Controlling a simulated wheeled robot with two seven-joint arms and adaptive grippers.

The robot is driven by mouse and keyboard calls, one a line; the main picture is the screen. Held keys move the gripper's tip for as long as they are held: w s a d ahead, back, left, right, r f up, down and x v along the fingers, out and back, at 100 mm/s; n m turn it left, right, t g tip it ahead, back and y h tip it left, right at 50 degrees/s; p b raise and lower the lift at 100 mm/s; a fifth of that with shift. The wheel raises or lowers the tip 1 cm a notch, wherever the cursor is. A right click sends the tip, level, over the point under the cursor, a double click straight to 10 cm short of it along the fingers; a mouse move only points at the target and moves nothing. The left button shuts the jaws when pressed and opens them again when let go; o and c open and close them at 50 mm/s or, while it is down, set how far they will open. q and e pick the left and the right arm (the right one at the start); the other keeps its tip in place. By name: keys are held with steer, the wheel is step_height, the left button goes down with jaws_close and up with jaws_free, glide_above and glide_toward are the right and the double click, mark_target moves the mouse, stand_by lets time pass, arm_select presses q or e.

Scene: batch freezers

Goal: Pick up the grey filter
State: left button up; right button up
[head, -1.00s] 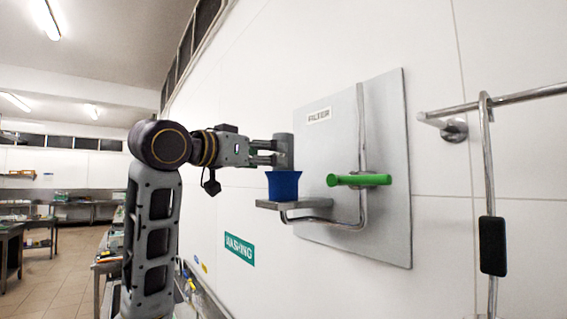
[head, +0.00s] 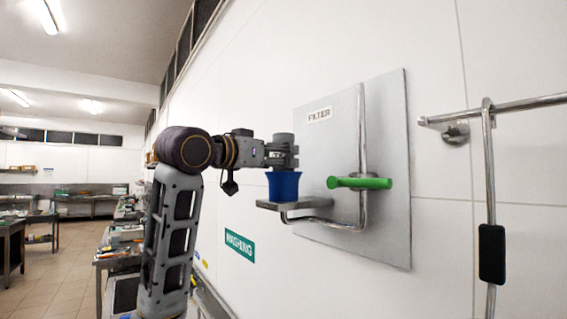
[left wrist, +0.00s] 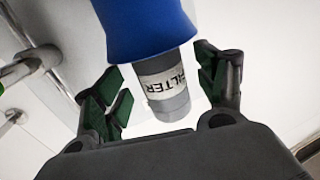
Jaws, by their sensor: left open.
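The grey filter (head: 283,138) is a short cylinder standing upright in a blue cup-like holder (head: 284,187) on a small metal shelf. In the left wrist view the filter (left wrist: 167,92) carries a white label reading FILTER, and the blue holder (left wrist: 145,28) is above it in the picture. My left gripper (head: 284,155) is at the filter, just above the blue holder. In the left wrist view its green-padded fingers (left wrist: 162,88) are open, one on each side of the filter, with gaps showing. My right gripper is not in view.
The metal shelf (head: 268,206) is fixed to a grey wall panel (head: 335,150) labelled FILTER. A metal rail (head: 520,104) with a hanging rod is further right.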

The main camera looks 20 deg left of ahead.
arm_select(q)
steer(key=shift+p+x, duration=0.3)
steer(key=shift+x, duration=1)
steer(key=c, duration=1.4)
